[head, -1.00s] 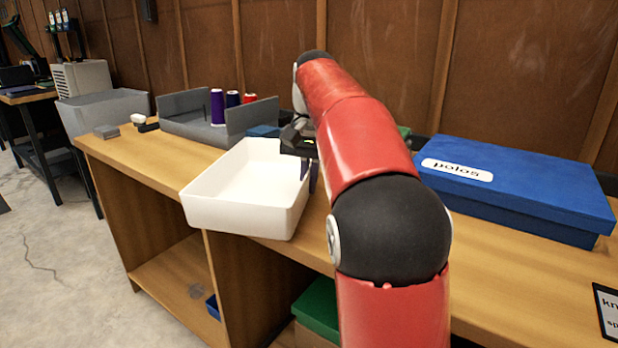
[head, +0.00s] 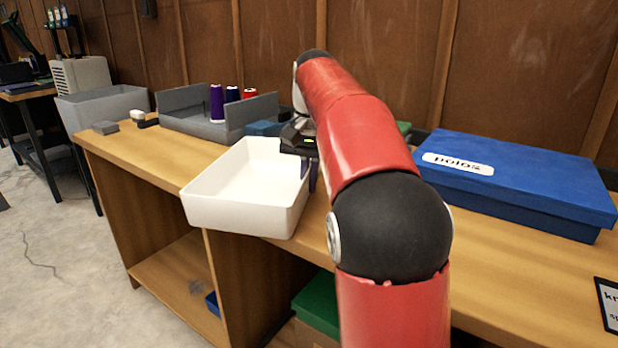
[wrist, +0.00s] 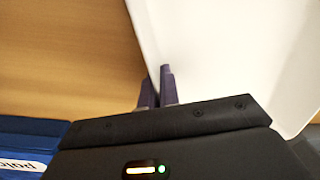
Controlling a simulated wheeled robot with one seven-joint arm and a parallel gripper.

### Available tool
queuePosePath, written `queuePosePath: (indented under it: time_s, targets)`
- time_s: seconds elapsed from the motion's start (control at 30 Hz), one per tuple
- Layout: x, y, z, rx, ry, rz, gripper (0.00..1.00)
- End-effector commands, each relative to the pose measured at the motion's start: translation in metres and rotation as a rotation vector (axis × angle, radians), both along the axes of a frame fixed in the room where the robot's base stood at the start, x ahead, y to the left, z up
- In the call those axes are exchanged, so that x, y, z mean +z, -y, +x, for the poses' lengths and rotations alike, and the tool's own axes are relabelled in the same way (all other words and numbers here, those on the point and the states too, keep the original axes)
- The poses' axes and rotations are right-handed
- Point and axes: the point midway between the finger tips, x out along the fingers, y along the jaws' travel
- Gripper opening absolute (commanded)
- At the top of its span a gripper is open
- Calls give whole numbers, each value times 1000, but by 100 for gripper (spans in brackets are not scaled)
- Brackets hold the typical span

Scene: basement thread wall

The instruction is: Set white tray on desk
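The white tray (head: 245,215) is an open, shallow rectangular bin at the front edge of the wooden counter (head: 175,165). Its near corner reaches over the edge in the head view; I cannot tell whether it rests on the top or hangs just above it. My gripper (wrist: 157,88) is at the tray's right wall, fingers pointing down. In the wrist view the two dark purple fingers stand close together, one on each side of the wall of the tray (wrist: 205,50), shut on it. My red arm hides part of the counter behind.
A grey holder (head: 185,125) with thread spools (head: 217,103) stands behind the tray. A blue polos box (head: 520,190) is at right, with a dark sign (head: 608,305) near the front. Bare counter lies left of the tray. A dark-legged table (head: 35,95) is far left.

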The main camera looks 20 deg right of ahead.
Motion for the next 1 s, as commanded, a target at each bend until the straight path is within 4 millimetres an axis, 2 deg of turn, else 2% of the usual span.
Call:
queuePosePath:
  time_s: [0.1,0.3,0.63,1.0]
  targets:
    - [-3,0,0,0,1,0,0]
    - [-2,0,0,0,1,0,28]
    - [2,0,0,0,1,-1,29]
    - [61,3,-1,0,2,0,29]
